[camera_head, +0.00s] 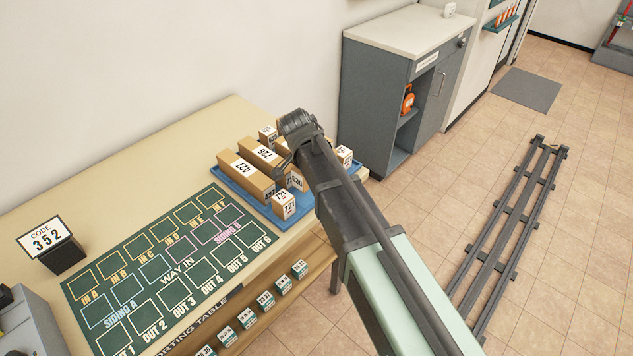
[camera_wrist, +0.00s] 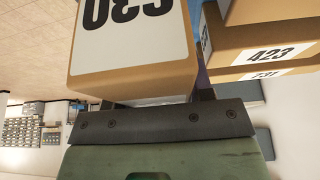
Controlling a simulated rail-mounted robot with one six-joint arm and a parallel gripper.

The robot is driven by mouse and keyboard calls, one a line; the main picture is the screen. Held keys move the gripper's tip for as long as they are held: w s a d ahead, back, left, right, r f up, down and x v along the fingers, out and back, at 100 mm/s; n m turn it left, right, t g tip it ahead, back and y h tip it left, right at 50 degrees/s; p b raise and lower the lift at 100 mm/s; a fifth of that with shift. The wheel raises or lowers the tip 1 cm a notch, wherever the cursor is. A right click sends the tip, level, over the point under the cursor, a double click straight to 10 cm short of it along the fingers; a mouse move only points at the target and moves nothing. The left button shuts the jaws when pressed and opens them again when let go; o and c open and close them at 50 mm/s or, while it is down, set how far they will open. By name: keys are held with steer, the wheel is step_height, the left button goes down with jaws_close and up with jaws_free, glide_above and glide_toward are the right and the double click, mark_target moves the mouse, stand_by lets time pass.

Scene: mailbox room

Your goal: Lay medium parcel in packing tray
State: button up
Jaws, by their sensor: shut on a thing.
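My gripper (camera_wrist: 142,103) is shut on a brown cardboard parcel (camera_wrist: 130,84). The parcel fills the upper middle of the wrist view, with an upside-down white label that seems to read 630. In the head view my arm reaches over a blue tray (camera_head: 246,200) on the table and hides much of the gripper and of the held parcel. Several brown parcels stand in the tray: long ones labelled 427 (camera_head: 241,180) and 726 (camera_head: 262,157), and a small one labelled 721 (camera_head: 283,206). Whether the held parcel touches the tray cannot be told.
The sorting table (camera_head: 190,143) carries a green mat (camera_head: 165,262) with empty outlined spaces. A code sign reading 352 (camera_head: 47,241) stands at its left. A grey cabinet (camera_head: 400,85) stands behind the tray. Neighbouring parcels, one labelled 423 (camera_wrist: 265,53), are close beside the held one.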

steer(key=shift+f+b, duration=1.7)
steer(key=shift+f, duration=0.65)
steer(key=o, duration=1.2)
steer(key=shift+c, duration=0.2)
steer(key=shift+r, duration=0.1)
steer(key=shift+r+p, duration=0.3)
steer(key=shift+p, duration=0.1)
steer(key=p+v, duration=0.5)
steer(key=v, duration=0.1)
steer(key=p+v, duration=0.6)
steer(key=shift+w+d+r, duration=0.1)
steer(key=shift+w+d, duration=0.15)
steer(key=shift+s+a+r+p, duration=0.2)
steer(key=shift+r+p, duration=0.1)
steer(key=shift+p, duration=0.1)
steer(key=shift+f, duration=0.15)
